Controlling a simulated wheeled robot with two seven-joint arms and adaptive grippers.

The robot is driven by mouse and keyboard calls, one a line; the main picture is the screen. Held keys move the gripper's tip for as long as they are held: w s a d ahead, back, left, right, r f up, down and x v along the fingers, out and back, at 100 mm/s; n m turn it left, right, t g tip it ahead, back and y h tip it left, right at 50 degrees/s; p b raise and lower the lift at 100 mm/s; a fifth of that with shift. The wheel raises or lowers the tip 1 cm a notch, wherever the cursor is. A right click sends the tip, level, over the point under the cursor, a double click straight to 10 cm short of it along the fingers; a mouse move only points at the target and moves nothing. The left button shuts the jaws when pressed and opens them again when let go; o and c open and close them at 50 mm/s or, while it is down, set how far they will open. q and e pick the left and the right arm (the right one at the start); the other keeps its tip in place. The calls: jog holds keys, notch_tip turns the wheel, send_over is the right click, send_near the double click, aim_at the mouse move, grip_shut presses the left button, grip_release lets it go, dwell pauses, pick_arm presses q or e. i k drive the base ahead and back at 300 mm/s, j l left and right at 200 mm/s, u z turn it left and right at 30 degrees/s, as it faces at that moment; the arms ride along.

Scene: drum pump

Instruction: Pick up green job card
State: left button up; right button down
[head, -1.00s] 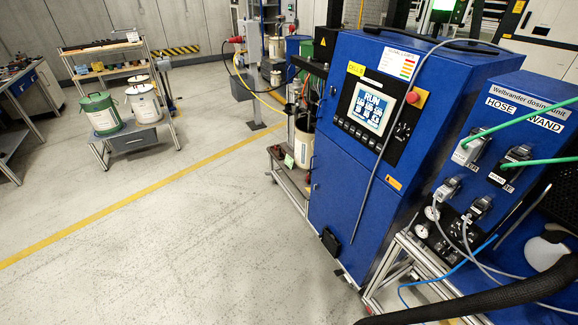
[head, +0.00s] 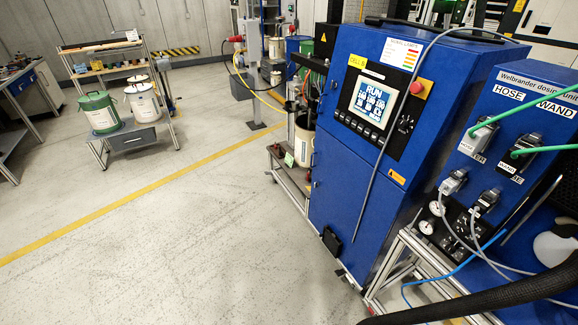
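A small pale green patch (head: 289,160) shows at the front of the low metal stand left of the blue cabinet, beside a pale drum. It looks like a card, but it is too small to read or be sure of. No other green card can be made out. Neither of my grippers is in view.
The blue cabinet (head: 340,190) with a lit screen stands at the right, with a black hose (head: 480,300) in front at lower right. A bench (head: 135,138) with a green drum (head: 100,113) and a white drum (head: 143,102) stands at the left. The floor between is clear.

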aim_at(289, 160)
jog(key=u, duration=0.65)
jog(key=i, duration=4.25)
